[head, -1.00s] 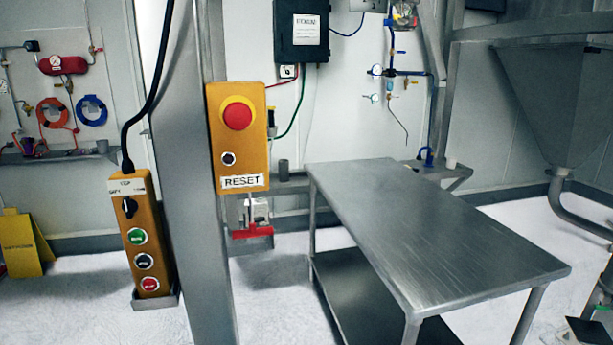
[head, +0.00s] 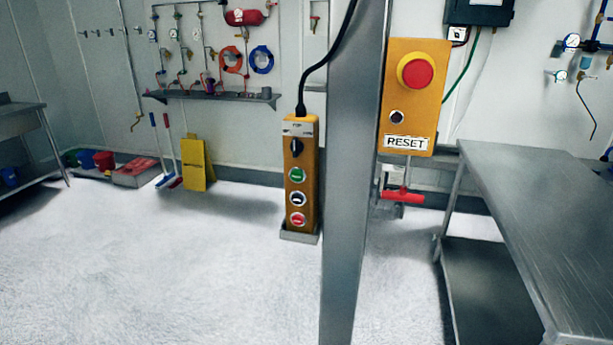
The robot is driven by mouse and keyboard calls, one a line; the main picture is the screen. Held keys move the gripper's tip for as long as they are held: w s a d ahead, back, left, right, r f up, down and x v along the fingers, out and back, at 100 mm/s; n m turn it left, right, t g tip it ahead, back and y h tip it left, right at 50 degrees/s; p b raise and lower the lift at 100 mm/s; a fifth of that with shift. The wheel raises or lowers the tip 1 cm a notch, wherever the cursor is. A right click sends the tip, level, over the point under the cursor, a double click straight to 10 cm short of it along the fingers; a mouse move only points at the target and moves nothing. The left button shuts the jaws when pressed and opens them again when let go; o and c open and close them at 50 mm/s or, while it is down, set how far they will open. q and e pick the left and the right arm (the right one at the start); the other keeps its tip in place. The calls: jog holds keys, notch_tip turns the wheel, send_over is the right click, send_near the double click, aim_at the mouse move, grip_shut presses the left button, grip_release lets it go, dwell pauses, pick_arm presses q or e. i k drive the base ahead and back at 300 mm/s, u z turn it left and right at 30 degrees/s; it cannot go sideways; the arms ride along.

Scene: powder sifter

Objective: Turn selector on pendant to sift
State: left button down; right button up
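The yellow pendant (head: 300,222) hangs upright in the middle of the head view, its base in a small grey holder (head: 299,237) beside the steel post. A black cable runs up from its top. The black selector knob (head: 296,147) sits near the top under a small label whose text is too small to read surely. Below it are a green button (head: 296,175), a dark button (head: 297,199) and a red button (head: 297,219). Neither of my grippers shows in the head view.
A steel post (head: 350,200) stands just right of the pendant. It carries a yellow box (head: 427,118) with a red emergency button and a RESET label. A steel table (head: 530,210) is at the right. The floor in front and to the left is clear.

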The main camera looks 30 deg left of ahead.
aim_at(296, 147)
jog(key=k, duration=0.5)
jog(key=u, duration=2.05)
jog(key=i, duration=1.3)
jog(key=z, duration=2.35)
